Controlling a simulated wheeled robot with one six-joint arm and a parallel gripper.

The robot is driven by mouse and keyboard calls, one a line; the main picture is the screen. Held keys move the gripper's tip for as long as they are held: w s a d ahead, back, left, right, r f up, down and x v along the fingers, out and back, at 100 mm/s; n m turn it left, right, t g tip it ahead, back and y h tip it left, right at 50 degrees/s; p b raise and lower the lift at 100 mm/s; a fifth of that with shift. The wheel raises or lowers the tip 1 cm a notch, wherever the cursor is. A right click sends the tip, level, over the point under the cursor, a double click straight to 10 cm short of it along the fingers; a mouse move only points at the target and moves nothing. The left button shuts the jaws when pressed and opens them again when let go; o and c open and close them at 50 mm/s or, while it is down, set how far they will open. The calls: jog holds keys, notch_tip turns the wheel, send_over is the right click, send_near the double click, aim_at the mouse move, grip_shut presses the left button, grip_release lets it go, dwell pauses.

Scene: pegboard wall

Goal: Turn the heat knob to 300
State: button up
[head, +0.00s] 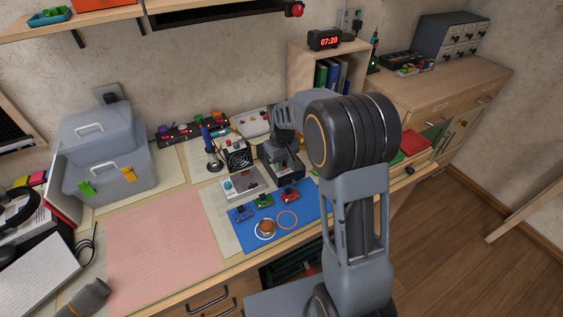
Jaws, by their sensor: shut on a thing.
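My gripper (285,149) points down at a small dark box-shaped unit (289,171) at the back of the desk, right of the middle. It is shut on what appears to be the heat knob at the top of this unit. The fingers and my wrist cover the knob, so its pointer, scale and the number 300 cannot be read.
A fan unit (238,157) and a blue-handled tool in a stand (214,163) are just left of the gripper. A blue mat (309,224) with small circuit boards lies in front. A bookshelf cubby (301,71) stands behind. The pink mat (160,240) is clear.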

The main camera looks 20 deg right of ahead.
jog(key=o, duration=0.9)
notch_tip(320, 180, up, 14)
jog(key=shift+f+p, duration=0.1)
jog(key=shift+p, duration=0.6)
